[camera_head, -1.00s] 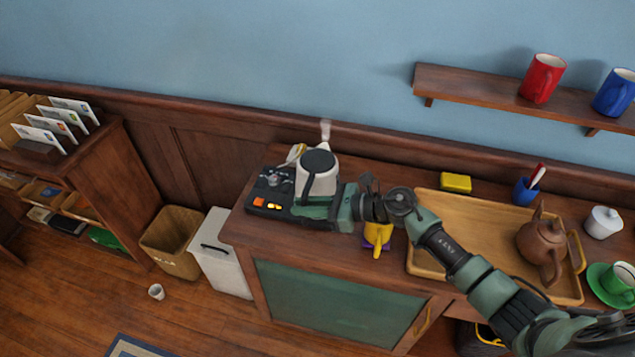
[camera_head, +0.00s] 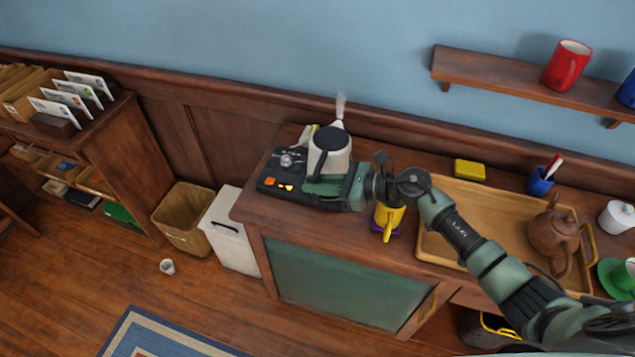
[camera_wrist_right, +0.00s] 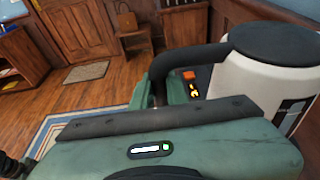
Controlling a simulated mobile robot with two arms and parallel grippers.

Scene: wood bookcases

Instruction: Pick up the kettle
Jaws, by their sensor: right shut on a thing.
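The kettle (camera_head: 328,160) is white with a black lid and a black handle. It stands at the left end of the wooden counter, by a black panel with orange buttons (camera_head: 283,186). My right gripper (camera_head: 325,186) is at the kettle's near side. In the right wrist view the kettle (camera_wrist_right: 265,75) fills the upper right, and its black handle (camera_wrist_right: 185,58) runs down between the fingers of my right gripper (camera_wrist_right: 160,95), which is shut on it. I cannot tell whether the kettle's base is clear of the counter. My left gripper is not in view.
A yellow mug (camera_head: 388,217) stands close under my right wrist. A wooden tray (camera_head: 440,240) with a brown teapot (camera_head: 553,232) lies to the right. A yellow sponge (camera_head: 469,170) and a blue pen cup (camera_head: 540,182) are behind. A white bin (camera_head: 230,240) stands left of the counter.

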